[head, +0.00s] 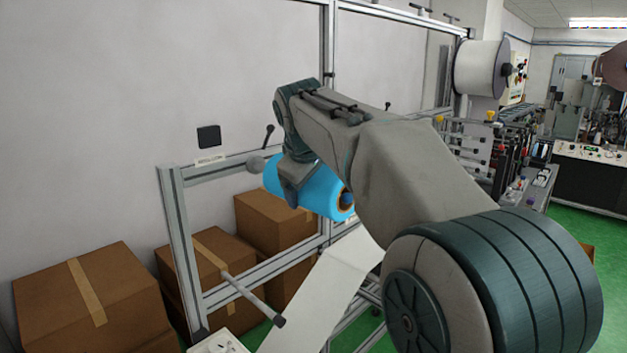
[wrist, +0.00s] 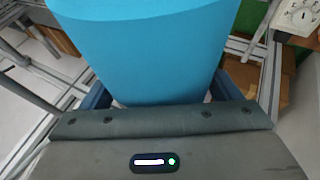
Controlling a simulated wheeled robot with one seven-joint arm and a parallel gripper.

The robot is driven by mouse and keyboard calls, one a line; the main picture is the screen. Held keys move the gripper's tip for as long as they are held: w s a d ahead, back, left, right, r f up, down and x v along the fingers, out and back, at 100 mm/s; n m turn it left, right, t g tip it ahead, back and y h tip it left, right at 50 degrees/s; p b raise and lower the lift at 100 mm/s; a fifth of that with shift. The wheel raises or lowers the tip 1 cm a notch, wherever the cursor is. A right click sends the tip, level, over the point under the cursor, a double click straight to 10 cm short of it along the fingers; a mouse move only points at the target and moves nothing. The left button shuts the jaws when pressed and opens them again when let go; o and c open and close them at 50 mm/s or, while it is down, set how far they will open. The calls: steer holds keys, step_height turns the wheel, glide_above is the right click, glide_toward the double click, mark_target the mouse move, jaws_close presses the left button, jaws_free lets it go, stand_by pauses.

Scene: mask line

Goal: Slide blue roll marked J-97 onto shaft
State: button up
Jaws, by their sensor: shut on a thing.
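The blue roll (head: 318,190) is held below my wrist, by the upper rail of the frame, its axis slanting down to the right. Its brown core shows at the right end with a dark round piece in the middle; I cannot tell whether this is a shaft tip. No J-97 mark is legible. My gripper (head: 301,182) is shut on the roll. In the wrist view the roll (wrist: 150,50) fills the upper middle, between my fingers. A bare grey shaft (head: 250,299) with a dark end juts from the frame lower down. A grey rounded part (head: 256,164) shows just left of the roll.
An aluminium frame (head: 176,235) stands against the wall. Cardboard boxes (head: 125,290) sit behind it at the left. A white web (head: 335,280) slopes below the roll. A large white roll (head: 480,68) is mounted at the upper right. My arm hides part of the machine.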

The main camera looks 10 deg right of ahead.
steer(key=shift+w+a, duration=0.15)
steer(key=shift+w, duration=0.1)
steer(key=shift+w+a+r+p, duration=0.1)
steer(key=shift+w+a+p, duration=0.4)
steer(key=shift+w, duration=0.2)
steer(key=shift+w+a+f+p, duration=0.1)
steer(key=shift+w+a+p, duration=0.3)
steer(key=shift+w+p, duration=0.2)
steer(key=shift+w+a+r+p, duration=0.1)
steer(key=shift+w+a+p, duration=0.4)
steer(key=shift+w, duration=0.25)
steer(key=shift+w, duration=0.1)
steer(key=shift+w+a+p, duration=0.4)
steer(key=shift+w+p, duration=0.05)
steer(key=shift+w, duration=0.05)
steer(key=shift+w+a, duration=0.2)
steer(key=shift+w, duration=0.1)
steer(key=shift+f+b, duration=0.4)
steer(key=shift+f, duration=0.2)
stand_by(0.4)
